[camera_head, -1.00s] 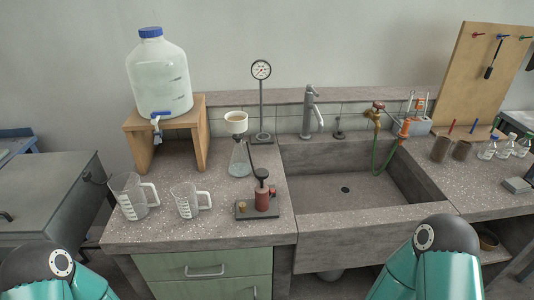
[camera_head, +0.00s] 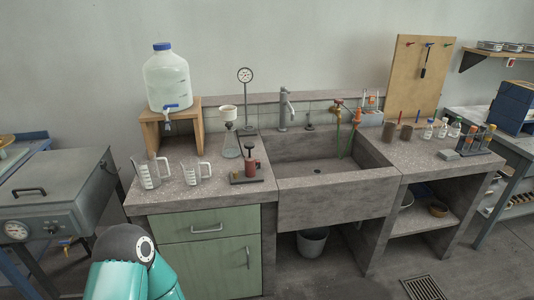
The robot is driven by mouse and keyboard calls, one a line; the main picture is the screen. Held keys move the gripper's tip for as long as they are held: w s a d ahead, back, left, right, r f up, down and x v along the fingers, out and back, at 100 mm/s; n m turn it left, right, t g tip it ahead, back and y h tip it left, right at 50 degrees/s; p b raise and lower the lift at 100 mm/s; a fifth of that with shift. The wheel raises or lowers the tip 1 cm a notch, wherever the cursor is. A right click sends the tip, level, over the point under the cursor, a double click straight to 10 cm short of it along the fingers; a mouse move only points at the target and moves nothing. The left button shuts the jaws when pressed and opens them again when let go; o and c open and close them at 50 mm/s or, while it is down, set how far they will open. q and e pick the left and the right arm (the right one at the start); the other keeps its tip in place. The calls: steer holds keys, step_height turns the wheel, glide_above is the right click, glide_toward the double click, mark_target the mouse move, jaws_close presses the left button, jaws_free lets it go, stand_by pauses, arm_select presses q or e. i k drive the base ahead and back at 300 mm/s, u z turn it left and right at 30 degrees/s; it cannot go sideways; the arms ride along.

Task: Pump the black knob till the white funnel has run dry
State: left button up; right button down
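The white funnel (camera_head: 228,113) sits upright on a clear conical flask (camera_head: 231,146) on the bench, left of the sink. What is inside the funnel is too small to tell. In front of it stands a small red hand pump (camera_head: 251,167) on a dark base. Its black knob (camera_head: 249,147) is on top, on a raised rod. A round dial gauge (camera_head: 245,75) on a stand is behind. One teal arm of mine shows at the bottom left, short of the bench. Neither gripper is in view, and nothing touches the pump.
Two clear measuring jugs (camera_head: 151,174) stand left of the pump. A large water carboy (camera_head: 167,82) stands on a wooden stand (camera_head: 198,125) behind them. The stone sink (camera_head: 315,174) is to the right. A grey box (camera_head: 48,193) stands at the left.

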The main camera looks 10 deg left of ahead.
mark_target(249, 146)
steer(key=z, duration=0.05)
steer(key=k, duration=0.25)
steer(key=u, duration=0.1)
steer(key=i, duration=0.8)
steer(key=u, duration=1.1)
steer(key=i, duration=0.95)
steer(key=u, duration=0.1)
steer(key=k, duration=0.9)
steer(key=u, duration=0.2)
steer(key=i, duration=0.9)
steer(key=z, duration=0.1)
